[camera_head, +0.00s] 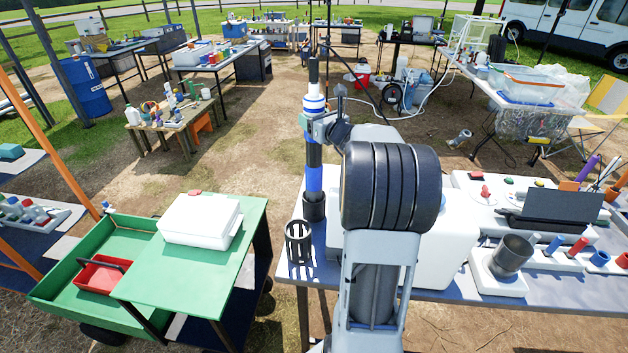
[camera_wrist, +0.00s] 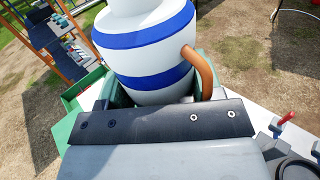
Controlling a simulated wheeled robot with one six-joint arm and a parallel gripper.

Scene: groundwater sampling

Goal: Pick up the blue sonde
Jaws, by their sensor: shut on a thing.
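The sonde (camera_head: 314,178) stands upright near the middle of the head view, with a black top, a white collar with blue bands, a dark body and a blue band lower down. My gripper (camera_head: 322,127) is shut on it just below the white collar. Its lower end meets a black cylindrical piece (camera_head: 313,207); I cannot tell whether that is a holder or part of the sonde. In the wrist view the white and blue collar (camera_wrist: 150,45) fills the top middle, with an orange-brown curved piece (camera_wrist: 199,70) at its right. The gripping faces are mostly hidden there.
A slotted black cup (camera_head: 298,242) stands on the table's left front corner. A green cart (camera_head: 190,270) with a white case (camera_head: 200,219) and a red tray (camera_head: 98,274) is at left. A grey mug-like cylinder (camera_head: 512,255) and several small items are at right.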

